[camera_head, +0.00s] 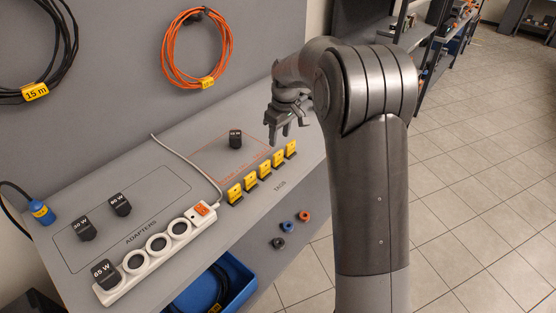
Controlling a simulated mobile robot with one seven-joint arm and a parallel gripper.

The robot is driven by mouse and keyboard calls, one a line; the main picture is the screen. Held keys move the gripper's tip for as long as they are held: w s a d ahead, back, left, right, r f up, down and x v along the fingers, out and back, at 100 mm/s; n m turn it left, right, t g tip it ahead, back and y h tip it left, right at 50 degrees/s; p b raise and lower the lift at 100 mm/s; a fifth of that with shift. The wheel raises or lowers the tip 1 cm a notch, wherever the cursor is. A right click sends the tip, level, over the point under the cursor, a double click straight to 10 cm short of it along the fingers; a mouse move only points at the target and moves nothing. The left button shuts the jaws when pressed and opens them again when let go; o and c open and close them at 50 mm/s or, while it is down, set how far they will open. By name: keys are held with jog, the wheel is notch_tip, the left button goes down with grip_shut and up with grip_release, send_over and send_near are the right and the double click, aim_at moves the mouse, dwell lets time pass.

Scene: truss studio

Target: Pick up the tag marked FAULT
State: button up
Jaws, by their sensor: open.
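A row of several small yellow tags (264,174) stands in dark holders along the front edge of the grey bench, above the printed word TAGS. Their markings are too small to read, so I cannot tell which one says FAULT. My gripper (284,132) is open and empty. My arm covers part of the area to the right of the tags.
A white power strip (160,250) with a 65 W adapter (105,274) lies on the bench (190,135). Adapters marked 30 W (86,229) and 90 W (120,205) stand behind it; another adapter (235,139) stands in an orange outline. An orange cable coil (164,62) hangs behind.

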aim_at(278, 152)
jog(key=f, duration=0.7)
jog(key=w+f, duration=0.1)
jog(key=f, duration=0.2)
jog(key=shift+a+f, duration=0.3)
jog(key=c, duration=0.6)
